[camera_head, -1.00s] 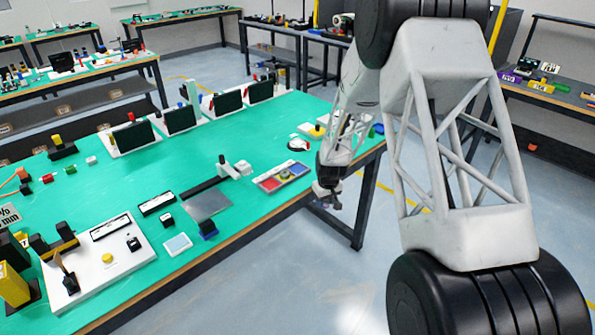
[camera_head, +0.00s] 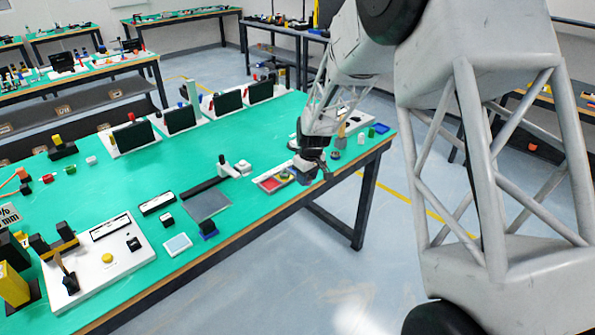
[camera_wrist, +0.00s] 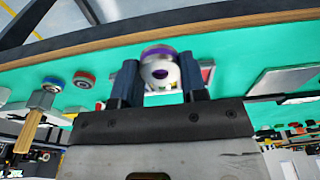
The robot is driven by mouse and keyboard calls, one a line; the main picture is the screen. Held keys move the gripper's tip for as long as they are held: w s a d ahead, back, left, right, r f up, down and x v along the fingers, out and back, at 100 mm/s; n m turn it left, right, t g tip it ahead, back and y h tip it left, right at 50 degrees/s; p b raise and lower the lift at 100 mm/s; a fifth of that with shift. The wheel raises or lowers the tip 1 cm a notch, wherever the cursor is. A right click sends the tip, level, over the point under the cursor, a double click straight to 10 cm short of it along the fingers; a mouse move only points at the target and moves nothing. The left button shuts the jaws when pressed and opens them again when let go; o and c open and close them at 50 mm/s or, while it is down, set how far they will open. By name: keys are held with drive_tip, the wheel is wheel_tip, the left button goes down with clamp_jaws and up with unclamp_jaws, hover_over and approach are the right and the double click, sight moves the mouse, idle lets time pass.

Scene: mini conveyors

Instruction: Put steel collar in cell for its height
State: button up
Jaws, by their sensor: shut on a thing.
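In the head view my gripper (camera_head: 308,174) hangs at the right end of the cell tray (camera_head: 258,183), near the table's front edge. The tray shows red and yellow cells; its right part is hidden behind my gripper. I cannot tell how high the collar is above the tray.
Two round pieces, one blue-rimmed (camera_wrist: 53,82) and one red-rimmed (camera_wrist: 84,78), stand on the green table left of the collar in the wrist view. A grey plate (camera_head: 207,205) and a black bar lie left of the tray in the head view.

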drive_tip(key=shift+w, duration=0.1)
drive_tip(key=w+a, duration=0.1)
drive_tip(key=w, duration=0.4)
drive_tip(key=w+a+f, duration=0.1)
drive_tip(key=w, duration=0.4)
drive_tip(key=w+a, duration=0.1)
drive_tip(key=w, duration=0.4)
drive_tip(key=shift+w+a+f, duration=0.2)
drive_tip(key=shift+a+f, duration=0.05)
drive_tip(key=shift+f, duration=0.05)
drive_tip(key=shift+f, duration=1.7)
drive_tip(key=shift+f, duration=0.6)
drive_tip(key=o, duration=0.9)
drive_tip(key=shift+o, duration=0.2)
